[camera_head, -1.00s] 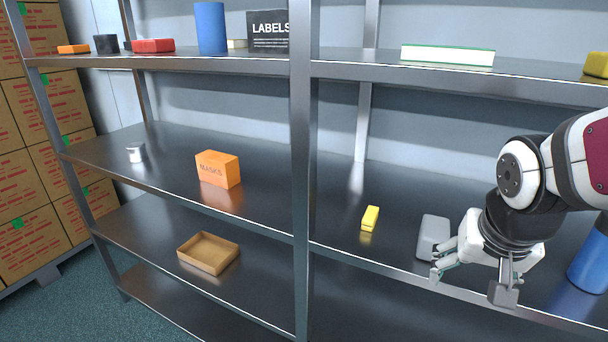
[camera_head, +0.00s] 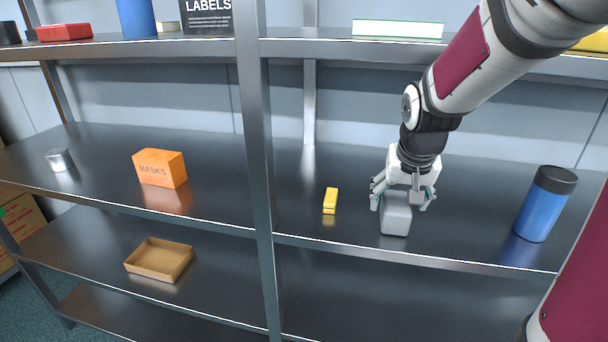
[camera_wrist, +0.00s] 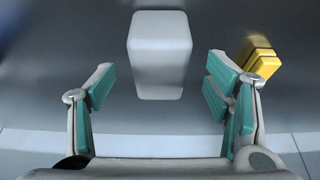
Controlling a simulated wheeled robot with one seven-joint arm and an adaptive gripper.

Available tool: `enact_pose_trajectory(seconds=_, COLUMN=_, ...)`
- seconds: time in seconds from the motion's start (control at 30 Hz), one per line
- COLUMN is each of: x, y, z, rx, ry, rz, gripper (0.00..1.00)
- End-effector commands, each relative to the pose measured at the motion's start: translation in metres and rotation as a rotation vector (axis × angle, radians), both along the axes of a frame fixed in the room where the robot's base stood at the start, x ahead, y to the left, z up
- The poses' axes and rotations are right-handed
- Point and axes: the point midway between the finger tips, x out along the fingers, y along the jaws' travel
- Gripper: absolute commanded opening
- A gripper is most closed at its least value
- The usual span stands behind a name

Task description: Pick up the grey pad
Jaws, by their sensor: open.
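The grey pad (camera_head: 396,214) is a rounded light-grey block lying on the middle shelf (camera_head: 470,200), right of the upright post. My gripper (camera_head: 403,200) is open at the pad, with its fingers to either side of it in the head view. In the wrist view the pad (camera_wrist: 159,55) lies ahead of and between the spread fingers (camera_wrist: 160,100), with gaps on both sides. I see no contact with the pad.
A yellow block (camera_head: 330,200) lies just left of the pad and shows beside the right finger in the wrist view (camera_wrist: 257,57). A blue bottle (camera_head: 545,205) stands to the right. The upper shelf edge (camera_head: 340,49) is above. An orange masks box (camera_head: 160,168) is left of the post (camera_head: 257,150).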

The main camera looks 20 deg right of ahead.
Motion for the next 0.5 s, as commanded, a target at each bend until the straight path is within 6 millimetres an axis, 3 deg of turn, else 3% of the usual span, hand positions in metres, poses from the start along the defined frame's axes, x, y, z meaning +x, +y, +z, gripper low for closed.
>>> enact_pose_trajectory(seconds=0.3, x=0.018, y=-0.011, z=-0.040, rx=0.001, ry=0.004, rz=0.000, gripper=0.72)
enact_pose_trajectory(seconds=0.5, x=0.021, y=-0.013, z=-0.047, rx=0.001, ry=0.001, rz=0.000, gripper=0.72)
